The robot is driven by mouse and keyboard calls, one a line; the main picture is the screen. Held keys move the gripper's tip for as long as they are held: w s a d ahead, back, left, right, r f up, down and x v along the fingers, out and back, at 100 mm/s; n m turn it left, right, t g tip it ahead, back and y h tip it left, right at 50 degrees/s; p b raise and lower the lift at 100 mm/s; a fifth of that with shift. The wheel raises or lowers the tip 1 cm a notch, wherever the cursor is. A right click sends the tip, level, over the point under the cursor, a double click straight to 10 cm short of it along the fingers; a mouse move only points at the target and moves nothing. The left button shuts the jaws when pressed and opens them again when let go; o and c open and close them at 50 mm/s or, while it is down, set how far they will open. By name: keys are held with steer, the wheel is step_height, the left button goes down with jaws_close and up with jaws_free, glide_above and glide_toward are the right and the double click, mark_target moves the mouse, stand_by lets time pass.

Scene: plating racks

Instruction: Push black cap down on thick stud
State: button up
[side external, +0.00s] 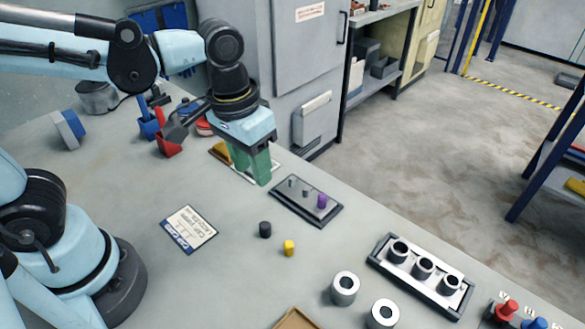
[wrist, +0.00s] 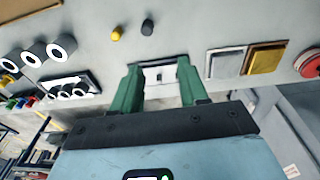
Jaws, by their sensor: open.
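The black cap (side external: 265,229) stands loose on the bench, and it also shows at the top of the wrist view (wrist: 147,27). A dark stud plate (side external: 296,208) lies behind it, with two bare grey studs (side external: 305,191) and a purple cap (side external: 322,201) at its right end. The purple cap hides whatever is under it, and I cannot tell which stud is the thick one. My gripper (side external: 251,176) is open and empty, pointing down above the bench just left of the plate. In the wrist view its green fingers (wrist: 158,64) stand apart with the plate partly showing between them.
A yellow cap (side external: 289,247) stands close to the black cap. White rings (side external: 345,289) and a tray with several rings (side external: 412,287) lie toward the front right. A printed card (side external: 188,229) lies left. The bench between card and black cap is clear.

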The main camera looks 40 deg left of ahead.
mark_target(263, 223)
steer(key=shift+g, duration=0.6)
steer(key=shift+s+d+f, duration=0.1)
steer(key=shift+d+f, duration=0.25)
steer(key=shift+f, duration=1.7)
steer(key=shift+s+d+f, duration=0.1)
steer(key=shift+d+f, duration=0.2)
steer(key=shift+f, duration=1.8)
steer(key=shift+s+d+f, duration=0.1)
steer(key=shift+d+f, duration=0.25)
steer(key=shift+f, duration=1.7)
steer(key=shift+c, duration=0.3)
jaws_close()
